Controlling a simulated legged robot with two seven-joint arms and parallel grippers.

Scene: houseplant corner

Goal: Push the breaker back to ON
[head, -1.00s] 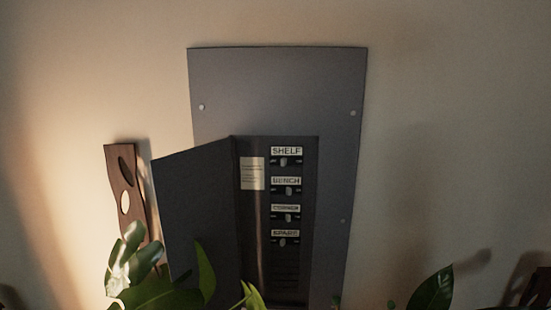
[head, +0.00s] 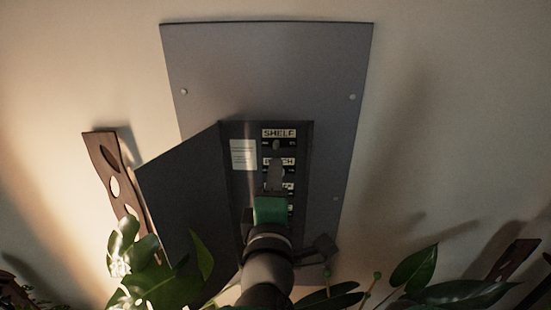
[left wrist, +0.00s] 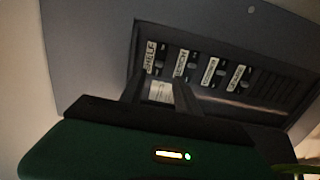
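The grey breaker panel (head: 270,70) is on the wall with its dark door (head: 185,210) swung open to the left. Inside is a column of small breakers labelled SHELF (head: 278,133), BENCH (head: 268,162), CORNER and SPARE. The same labels show sideways in the left wrist view, with SHELF (left wrist: 150,56) leftmost and SPARE (left wrist: 236,77) rightmost. ON or OFF settings are too small to read surely. My left gripper (left wrist: 158,88), with a green body, is in front of the column. Its dark fingers are apart and empty. It hides part of BENCH and the lower rows in the head view. My right gripper is not seen.
A white paper label (head: 243,154) is inside the panel, left of the breakers. A wooden board with holes (head: 110,165) is on the wall left of the door. Leafy plants (head: 150,280) line the bottom edge, with more leaves (head: 415,266) at right.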

